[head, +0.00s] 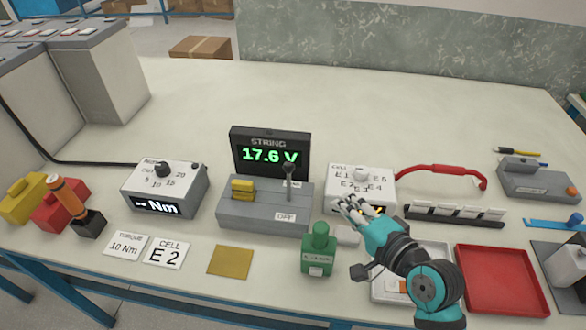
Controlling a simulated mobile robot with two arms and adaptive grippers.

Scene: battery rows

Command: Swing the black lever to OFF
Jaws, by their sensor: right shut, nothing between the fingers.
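The dark lever (289,180) stands on the right part of a grey switch box (240,212) below a black display (270,137) reading STRING 17.6 V. The lever points up, by the upper label, which it partly hides. The lower label OFF (285,217) is at the front of the box, clear of the lever. My right gripper (349,208) is shut and empty, to the right of the switch box and apart from the lever. It is in front of the white cell selector box (361,180). My left gripper is out of view.
A green bottle-shaped object (319,247) stands close to the box's front right. A yellow handle (243,188) sits on the box's left part. A torque dial box (163,187) is to the left, a red tray (499,280) to the right. The bench behind the display is clear.

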